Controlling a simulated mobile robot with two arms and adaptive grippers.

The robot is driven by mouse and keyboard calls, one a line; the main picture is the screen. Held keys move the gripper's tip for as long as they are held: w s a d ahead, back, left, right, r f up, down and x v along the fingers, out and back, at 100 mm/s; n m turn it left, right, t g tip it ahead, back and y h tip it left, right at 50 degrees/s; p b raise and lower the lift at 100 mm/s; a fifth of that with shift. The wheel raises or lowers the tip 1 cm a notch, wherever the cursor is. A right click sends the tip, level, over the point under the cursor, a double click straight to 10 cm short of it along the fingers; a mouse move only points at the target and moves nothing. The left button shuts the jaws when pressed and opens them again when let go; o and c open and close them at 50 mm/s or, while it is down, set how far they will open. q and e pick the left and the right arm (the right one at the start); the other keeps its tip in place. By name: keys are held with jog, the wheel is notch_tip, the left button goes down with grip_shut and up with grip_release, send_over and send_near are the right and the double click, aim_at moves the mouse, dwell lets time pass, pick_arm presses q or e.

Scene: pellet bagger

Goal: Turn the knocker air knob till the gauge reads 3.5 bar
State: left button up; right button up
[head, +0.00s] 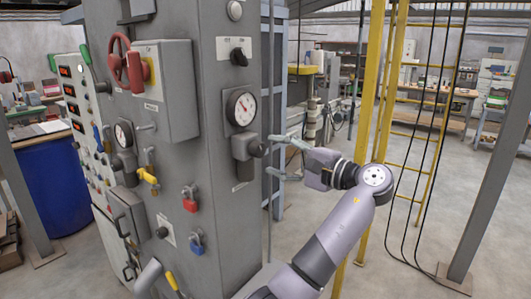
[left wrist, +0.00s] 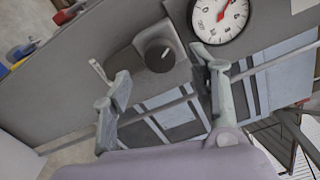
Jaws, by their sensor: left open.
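The knocker air knob is a dark round knob (head: 257,150) on a grey regulator body, on the narrow side of the grey machine column. A white round gauge (head: 241,107) with a red needle sits just above it; its reading is too small to tell. My left gripper (head: 271,156) is open, to the right of the knob, its fingers pointing at it. In the left wrist view the knob (left wrist: 158,56) with a white mark shows between and beyond the open fingers (left wrist: 161,66). The gauge (left wrist: 221,16) is partly cut off at the top there. My right gripper is not in view.
A black selector switch (head: 239,56) is above the gauge. Yellow posts (head: 372,90) and a ladder stand behind my arm.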

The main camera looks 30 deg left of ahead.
pick_arm(q)
jog(key=d, duration=0.7)
jog(key=shift+s, duration=0.3)
jog(key=shift+d, duration=0.1)
